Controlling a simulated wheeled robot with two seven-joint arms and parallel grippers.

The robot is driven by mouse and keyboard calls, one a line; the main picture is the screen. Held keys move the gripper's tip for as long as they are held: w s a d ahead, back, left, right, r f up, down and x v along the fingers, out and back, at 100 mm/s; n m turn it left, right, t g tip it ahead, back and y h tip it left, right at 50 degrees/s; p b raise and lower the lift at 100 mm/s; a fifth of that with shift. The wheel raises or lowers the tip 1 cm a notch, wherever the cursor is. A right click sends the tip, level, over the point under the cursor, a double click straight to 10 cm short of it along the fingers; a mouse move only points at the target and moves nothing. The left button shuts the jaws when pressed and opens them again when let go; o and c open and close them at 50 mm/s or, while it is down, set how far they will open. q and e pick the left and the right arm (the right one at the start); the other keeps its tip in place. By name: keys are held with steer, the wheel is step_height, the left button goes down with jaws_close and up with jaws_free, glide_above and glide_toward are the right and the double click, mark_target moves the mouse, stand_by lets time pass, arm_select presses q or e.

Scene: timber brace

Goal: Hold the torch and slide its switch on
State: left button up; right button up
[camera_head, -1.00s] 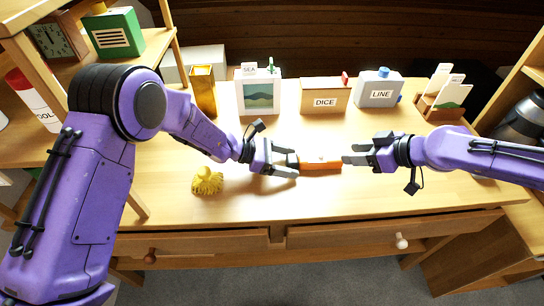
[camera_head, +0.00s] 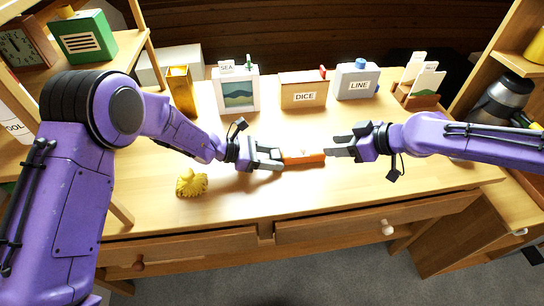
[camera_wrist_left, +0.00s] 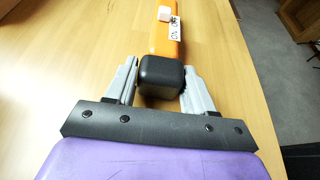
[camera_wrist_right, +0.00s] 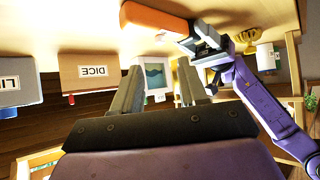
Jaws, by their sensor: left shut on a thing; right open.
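The torch (camera_head: 305,157) is an orange bar lying lengthwise left to right, low over the desk; I cannot tell whether it touches. In the left wrist view its black end (camera_wrist_left: 162,73) sits between the fingers of my left gripper (camera_head: 279,158), which is shut on it. A small white switch (camera_wrist_left: 165,14) stands on its top beside a white label (camera_wrist_left: 175,30) whose lettering is hard to read. My right gripper (camera_head: 332,147) is open and empty by the torch's right end. In the right wrist view the orange end (camera_wrist_right: 155,18) lies beyond its fingertips.
A yellow knobbly object (camera_head: 191,183) stands left of the torch. Behind are a gold tin (camera_head: 181,92), a picture box (camera_head: 237,94), the DICE box (camera_head: 304,92), the LINE box (camera_head: 357,84) and a card holder (camera_head: 420,90). The desk in front of the torch is clear.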

mark_target(315, 152)
stand_by(0.4)
steer(key=shift+r, duration=0.1)
steer(key=c, duration=0.4)
steer(key=w+d+r, duration=0.1)
steer(key=w+h, duration=0.1)
steer(key=shift+w+d+r+m, duration=0.35)
steer(key=shift+r+m, duration=0.05)
jaws_close()
steer(key=w+a+f+m, duration=0.1)
steer(key=f+m, duration=0.1)
steer(key=w+f+m+g, duration=0.1)
steer(key=f+m, duration=0.1)
steer(key=w+a+f+m+g+h, duration=0.1)
steer(key=f+m, duration=0.1)
steer(key=f, duration=0.1)
steer(key=shift+a+f+m, duration=0.1)
steer(key=shift+a+m, duration=0.25)
steer(key=shift+m, duration=0.05)
steer(key=a, duration=0.2)
steer(key=shift+s+a+r, duration=0.2)
steer(key=shift+s+a, duration=0.1)
steer(key=shift+s, duration=0.1)
steer(key=shift+s+a, duration=0.1)
steer(key=shift+a, duration=0.4)
